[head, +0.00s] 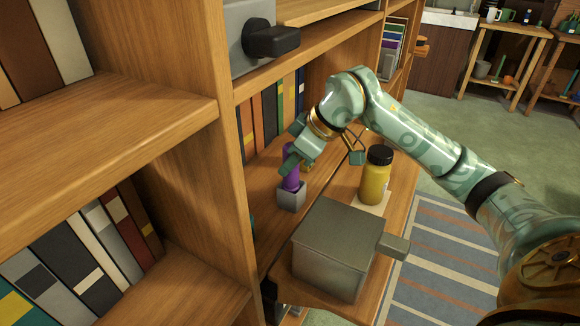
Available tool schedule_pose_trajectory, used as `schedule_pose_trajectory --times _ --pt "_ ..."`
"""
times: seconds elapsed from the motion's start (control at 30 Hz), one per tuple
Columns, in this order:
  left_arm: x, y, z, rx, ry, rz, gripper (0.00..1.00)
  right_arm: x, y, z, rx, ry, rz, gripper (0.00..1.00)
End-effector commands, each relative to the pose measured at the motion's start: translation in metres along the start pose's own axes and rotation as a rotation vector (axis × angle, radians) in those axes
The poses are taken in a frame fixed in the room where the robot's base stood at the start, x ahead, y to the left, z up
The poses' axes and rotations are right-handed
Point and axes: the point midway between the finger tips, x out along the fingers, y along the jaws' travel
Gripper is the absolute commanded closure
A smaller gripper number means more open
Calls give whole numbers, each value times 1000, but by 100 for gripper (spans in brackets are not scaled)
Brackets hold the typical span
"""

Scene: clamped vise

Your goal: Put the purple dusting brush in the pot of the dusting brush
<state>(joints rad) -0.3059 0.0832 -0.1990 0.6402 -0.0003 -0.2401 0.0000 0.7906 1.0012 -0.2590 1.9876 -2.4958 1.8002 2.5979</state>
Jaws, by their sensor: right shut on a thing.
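The purple dusting brush (291,181) is upright on the wooden shelf side, held in my right gripper (293,164). My right gripper is shut on its upper part and hides some of it. A small grey square pot (291,197) stands directly below. The brush's lower end meets the pot's opening in the picture. I cannot tell how deep it sits in the pot or whether it touches the bottom. My left gripper is not in view.
A grey metal block (335,245) with a protruding handle stands in front of the pot. A yellow jar with black lid (375,178) stands to the right. Books (270,110) line the back. A wooden upright (190,120) rises at left.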

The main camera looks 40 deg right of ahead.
Motion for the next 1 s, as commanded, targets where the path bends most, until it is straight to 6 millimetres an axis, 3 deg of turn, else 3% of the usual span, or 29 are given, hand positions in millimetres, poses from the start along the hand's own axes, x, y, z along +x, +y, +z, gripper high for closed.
schedule_pose_trajectory --times 0.07,0.4,0.43,0.5,0.8,1.0 --pt "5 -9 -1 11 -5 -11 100 13 0 8 1 -3 -2 96" --pt "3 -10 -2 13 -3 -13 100 12 0 8 0 0 0 96" --pt "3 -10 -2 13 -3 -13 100 12 0 7 0 0 0 61" --pt "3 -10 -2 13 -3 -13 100 12 0 7 0 1 0 47" --pt "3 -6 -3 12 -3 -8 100 9 0 6 0 1 1 47" --pt "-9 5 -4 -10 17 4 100 -27 0 4 -1 3 5 47"
